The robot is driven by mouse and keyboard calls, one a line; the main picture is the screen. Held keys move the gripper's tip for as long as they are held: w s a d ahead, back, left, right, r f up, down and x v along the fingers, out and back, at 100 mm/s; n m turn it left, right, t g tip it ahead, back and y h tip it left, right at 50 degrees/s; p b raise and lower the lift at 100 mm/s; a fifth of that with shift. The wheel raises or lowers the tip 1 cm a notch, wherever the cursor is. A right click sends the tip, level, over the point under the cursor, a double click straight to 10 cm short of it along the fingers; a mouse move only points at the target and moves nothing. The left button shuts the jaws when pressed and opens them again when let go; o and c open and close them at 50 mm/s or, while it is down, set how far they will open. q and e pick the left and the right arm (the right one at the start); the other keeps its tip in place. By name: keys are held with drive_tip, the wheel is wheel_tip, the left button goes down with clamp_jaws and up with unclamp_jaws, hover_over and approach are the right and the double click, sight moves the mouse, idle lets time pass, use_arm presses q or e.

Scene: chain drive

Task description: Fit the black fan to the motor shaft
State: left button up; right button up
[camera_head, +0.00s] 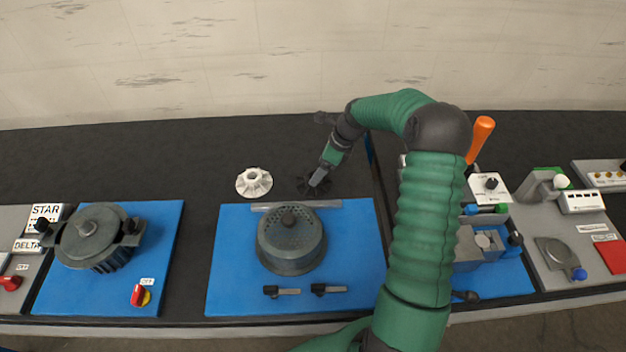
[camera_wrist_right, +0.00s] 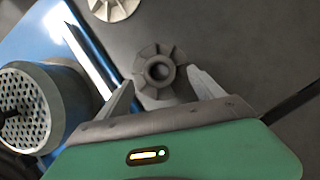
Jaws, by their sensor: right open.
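The black fan (camera_head: 306,186) lies on the dark bench top behind the middle blue board. In the right wrist view the fan (camera_wrist_right: 157,72) shows its hub and vanes, between and just beyond the fingertips. My right gripper (camera_wrist_right: 162,84) is open, its two fingers on either side of the fan; I cannot tell whether they touch it. In the head view the right gripper (camera_head: 317,180) reaches down over the fan and partly hides it. A motor (camera_head: 88,237) with a short shaft on top stands on the left blue board. My left gripper is not in view.
A white fan (camera_head: 254,182) lies left of the black one. A perforated grey cover (camera_head: 290,240) sits on the middle blue board (camera_head: 230,270), with two small black-handled pieces in front. My right arm crosses over the right side, where switches and devices stand.

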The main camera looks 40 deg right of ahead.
drive_tip(key=x, duration=0.5)
drive_tip(key=shift+w+f, duration=0.15)
drive_tip(key=shift+a, duration=0.1)
drive_tip(key=c, duration=0.3)
clamp_jaws()
